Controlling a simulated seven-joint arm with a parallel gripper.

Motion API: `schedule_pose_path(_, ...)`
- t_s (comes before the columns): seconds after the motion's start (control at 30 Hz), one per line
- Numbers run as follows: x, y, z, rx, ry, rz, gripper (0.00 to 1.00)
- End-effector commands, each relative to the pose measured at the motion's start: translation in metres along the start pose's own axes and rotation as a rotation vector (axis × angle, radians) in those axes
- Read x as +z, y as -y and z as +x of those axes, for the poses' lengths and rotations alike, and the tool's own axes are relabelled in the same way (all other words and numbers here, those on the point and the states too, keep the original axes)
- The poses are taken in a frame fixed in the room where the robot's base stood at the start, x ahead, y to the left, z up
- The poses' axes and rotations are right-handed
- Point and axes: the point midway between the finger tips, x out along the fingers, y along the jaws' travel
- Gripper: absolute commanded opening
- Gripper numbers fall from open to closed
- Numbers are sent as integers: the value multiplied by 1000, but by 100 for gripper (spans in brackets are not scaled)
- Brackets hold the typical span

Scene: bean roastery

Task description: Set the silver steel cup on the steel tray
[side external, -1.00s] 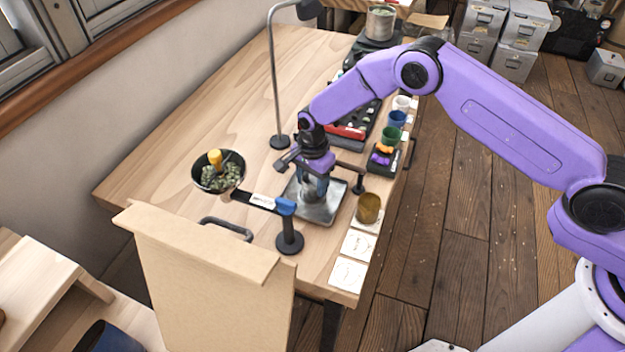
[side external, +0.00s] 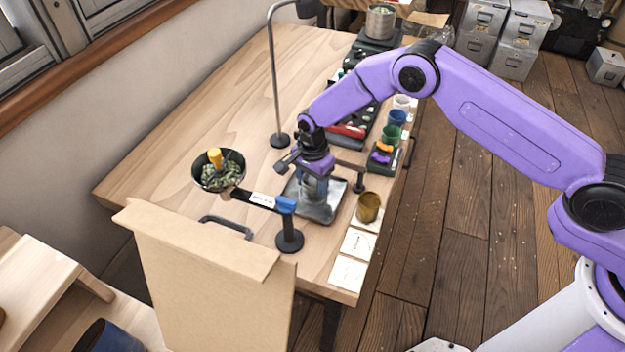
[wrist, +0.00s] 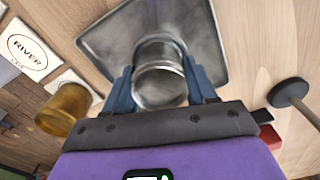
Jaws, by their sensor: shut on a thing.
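The silver steel cup (wrist: 160,84) is between the two blue fingers of my gripper (wrist: 160,92) in the wrist view. My gripper is shut on it. The steel tray (side external: 325,209) lies on the table, and it also shows behind the cup in the wrist view (wrist: 105,40). The cup is over the tray, inside its edges. Whether its base touches the tray cannot be told. In the side view my gripper (side external: 314,192) is above the tray, and the cup is mostly hidden by the fingers.
A brass cup (side external: 368,207) stands on a card just right of the tray. A black post with a labelled arm (side external: 288,235) stands in front. A bowl of green beans (side external: 218,170) is at left, and a lamp pole (side external: 275,90) behind. Coloured cups (side external: 391,135) line the right edge.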

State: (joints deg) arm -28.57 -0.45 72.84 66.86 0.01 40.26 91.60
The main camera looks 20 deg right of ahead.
Motion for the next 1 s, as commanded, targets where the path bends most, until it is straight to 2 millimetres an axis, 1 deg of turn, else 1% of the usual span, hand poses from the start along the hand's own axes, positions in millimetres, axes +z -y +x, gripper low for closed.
schedule_pose_path(0.1, 0, 0, 2, 0, 0, 0, 23)
schedule_pose_path(0.13, 0, 0, 2, 0, 0, 0, 62)
schedule_pose_path(0.17, 0, 0, 2, 0, 0, 0, 66)
schedule_pose_path(0.47, 0, 0, 1, 0, 0, 0, 66)
schedule_pose_path(1.0, 0, 0, -34, 0, 0, 0, 66)
